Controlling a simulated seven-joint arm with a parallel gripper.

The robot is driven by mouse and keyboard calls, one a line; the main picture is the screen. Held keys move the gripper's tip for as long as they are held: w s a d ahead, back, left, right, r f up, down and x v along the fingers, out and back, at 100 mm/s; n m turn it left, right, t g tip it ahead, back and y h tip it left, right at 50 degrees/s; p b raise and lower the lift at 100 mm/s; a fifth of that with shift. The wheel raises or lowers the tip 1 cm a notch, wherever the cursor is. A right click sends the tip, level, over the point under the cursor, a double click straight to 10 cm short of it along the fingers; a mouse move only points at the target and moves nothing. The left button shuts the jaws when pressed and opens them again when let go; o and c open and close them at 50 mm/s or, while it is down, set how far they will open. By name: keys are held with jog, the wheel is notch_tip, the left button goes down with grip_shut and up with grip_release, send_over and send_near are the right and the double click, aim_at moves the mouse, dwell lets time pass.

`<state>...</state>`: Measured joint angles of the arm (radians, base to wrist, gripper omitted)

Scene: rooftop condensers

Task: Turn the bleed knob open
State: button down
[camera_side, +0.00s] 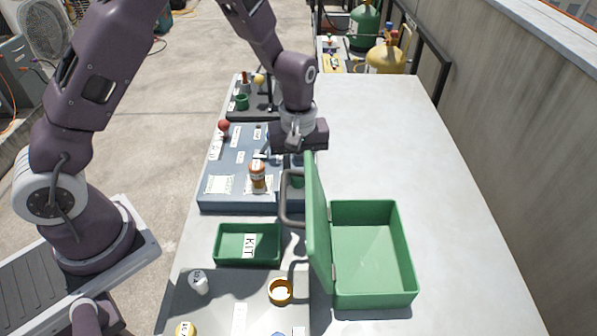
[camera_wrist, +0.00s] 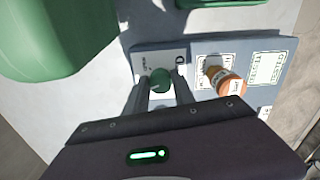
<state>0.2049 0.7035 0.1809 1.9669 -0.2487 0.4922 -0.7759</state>
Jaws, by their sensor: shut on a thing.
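A round green knob (camera_wrist: 160,78) sits on the blue-grey panel (camera_wrist: 184,50), beside small printed labels too small to read surely. I cannot read whether it is the bleed knob. In the side view a green piece (camera_side: 298,181) shows behind the raised lid's handle, mostly hidden. My gripper (camera_wrist: 162,88) points at the panel with its two fingers on either side of the green knob, shut on it. In the side view my gripper (camera_side: 302,136) hangs over the panel's right end, and its fingertips are largely hidden.
A KIT tray (camera_side: 250,258) lies in front. The table's right side is clear.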

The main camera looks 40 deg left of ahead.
aim_at(297, 176)
jog(key=m, duration=1.2)
jog(key=shift+a+m, duration=0.15)
jog(key=shift+m, duration=0.15)
dwell(0.5)
jog(key=c, duration=1.1)
grip_release()
jog(key=shift+o, duration=0.2)
notch_tip(297, 176, up, 7)
jog(key=shift+r, duration=0.1)
